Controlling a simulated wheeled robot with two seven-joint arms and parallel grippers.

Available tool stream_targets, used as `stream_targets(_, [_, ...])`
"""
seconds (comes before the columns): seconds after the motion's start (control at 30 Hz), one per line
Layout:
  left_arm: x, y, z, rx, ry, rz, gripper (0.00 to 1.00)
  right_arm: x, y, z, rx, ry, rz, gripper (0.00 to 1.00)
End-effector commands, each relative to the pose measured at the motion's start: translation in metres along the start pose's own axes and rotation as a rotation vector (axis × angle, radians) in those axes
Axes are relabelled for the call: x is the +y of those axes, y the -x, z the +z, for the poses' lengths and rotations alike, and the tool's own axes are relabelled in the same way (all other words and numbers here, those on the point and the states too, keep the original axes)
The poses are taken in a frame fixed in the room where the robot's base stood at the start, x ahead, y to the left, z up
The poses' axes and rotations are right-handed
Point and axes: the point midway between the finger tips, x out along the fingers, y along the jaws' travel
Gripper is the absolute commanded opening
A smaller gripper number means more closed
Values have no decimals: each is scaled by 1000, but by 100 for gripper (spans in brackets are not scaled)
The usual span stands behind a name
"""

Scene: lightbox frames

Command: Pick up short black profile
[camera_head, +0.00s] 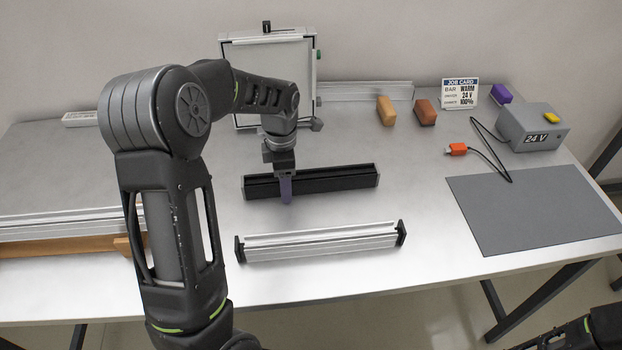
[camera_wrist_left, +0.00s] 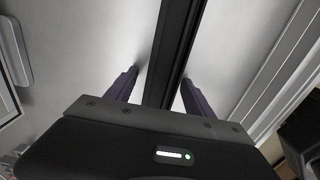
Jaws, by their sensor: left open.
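The short black profile (camera_head: 335,179) lies on the table near its middle, with grey end caps. My left gripper (camera_head: 286,190) is over the left part of the black profile, pointing down. In the left wrist view the black profile (camera_wrist_left: 172,55) runs between the two spread fingers of my left gripper (camera_wrist_left: 158,88), with a gap on each side. The fingers are open and hold nothing. In the head view the gripper hides part of the profile. Of my right arm only a dark part shows at the lower right corner; its gripper fingers are not visible.
A silver profile (camera_head: 320,243) with black end caps lies in front. A framed panel (camera_head: 265,70) stands behind. At right are orange (camera_head: 386,110) and brown (camera_head: 425,112) blocks, a job card (camera_head: 460,92), a 24 V box (camera_head: 533,128) with cable, and a bare grey mat (camera_head: 535,207).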

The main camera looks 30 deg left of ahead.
Motion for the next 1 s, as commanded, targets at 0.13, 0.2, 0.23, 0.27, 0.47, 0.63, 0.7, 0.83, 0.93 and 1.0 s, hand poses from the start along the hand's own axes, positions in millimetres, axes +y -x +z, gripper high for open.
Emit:
stream_targets(0.13, [0,-1,0,0,0,1,62,0,0,0,0,0,0,0])
stream_targets(0.2, [0,-1,0,0,0,1,62,0,0,0,0,0,0,0])
stream_targets(0.23, [0,-1,0,0,0,1,62,0,0,0,0,0,0,0])
stream_targets(0.27, [0,-1,0,0,0,1,62,0,0,0,0,0,0,0])
stream_targets(0.47, [0,-1,0,0,0,1,62,0,0,0,0,0,0,0])
stream_targets(0.63, [0,-1,0,0,0,1,58,0,0,0,0,0,0,0])
stream_targets(0.7, [0,-1,0,0,0,1,52,0,0,0,0,0,0,0])
stream_targets(0.83, [0,-1,0,0,0,1,41,0,0,0,0,0,0,0])
stream_targets(0.93, [0,-1,0,0,0,1,33,0,0,0,0,0,0,0])
stream_targets(1.0, [0,-1,0,0,0,1,27,0,0,0,0,0,0,0])
